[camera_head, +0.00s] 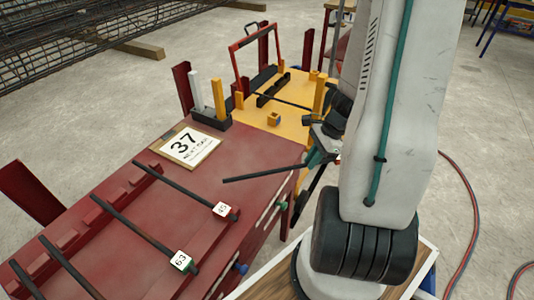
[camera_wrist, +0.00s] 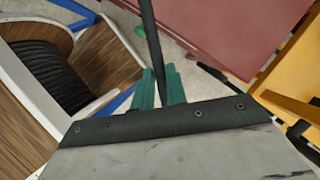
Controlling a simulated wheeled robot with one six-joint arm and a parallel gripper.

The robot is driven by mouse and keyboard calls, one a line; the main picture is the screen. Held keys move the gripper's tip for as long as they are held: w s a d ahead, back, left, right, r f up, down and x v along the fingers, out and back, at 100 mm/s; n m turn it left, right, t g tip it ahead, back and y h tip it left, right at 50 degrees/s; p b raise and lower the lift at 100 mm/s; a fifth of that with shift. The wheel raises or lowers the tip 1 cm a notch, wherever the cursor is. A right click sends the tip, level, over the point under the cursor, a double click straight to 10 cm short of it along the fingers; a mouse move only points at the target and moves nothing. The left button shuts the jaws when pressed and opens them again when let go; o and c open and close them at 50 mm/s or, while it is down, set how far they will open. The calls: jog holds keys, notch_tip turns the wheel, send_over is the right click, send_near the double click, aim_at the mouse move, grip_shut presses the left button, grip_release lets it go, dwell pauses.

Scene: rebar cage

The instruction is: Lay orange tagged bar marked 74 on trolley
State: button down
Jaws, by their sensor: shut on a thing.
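My gripper (camera_head: 318,158) is shut on a dark bar (camera_head: 255,173) near one end. The bar sticks out leftward above the right edge of the red table. In the wrist view the green fingers (camera_wrist: 160,88) close around the bar (camera_wrist: 152,40). I see no tag or number on it, so I cannot confirm 74 or orange. The yellow trolley (camera_head: 248,116) stands beyond the table, behind my gripper. It carries upright posts, a dark rack and a small orange-yellow block (camera_head: 274,119). A dark bar (camera_head: 290,103) appears to lie across its deck.
The red table (camera_head: 150,222) holds several dark bars, with tags reading 45 (camera_head: 222,209) and 63 (camera_head: 181,260). A card reading 37 (camera_head: 184,146) lies at its far end, beside a black base with white and yellow posts. A rebar cage (camera_head: 90,35) lies behind. Hoses (camera_head: 472,205) cross the floor.

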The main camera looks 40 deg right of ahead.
send_over(272, 161)
jog(key=s+d, duration=0.2)
jog(key=shift+w+a+f, duration=0.2)
jog(key=shift+a+f, duration=0.05)
jog(key=shift+f, duration=0.3)
jog(key=shift+w+a+f, duration=0.1)
jog(key=shift+w+f, duration=0.15)
jog(key=shift+f, duration=0.65)
jog(key=shift+w+f, duration=0.25)
jog(key=shift+f, duration=0.65)
jog(key=c, duration=1.4)
grip_release()
jog(key=shift+f, duration=0.1)
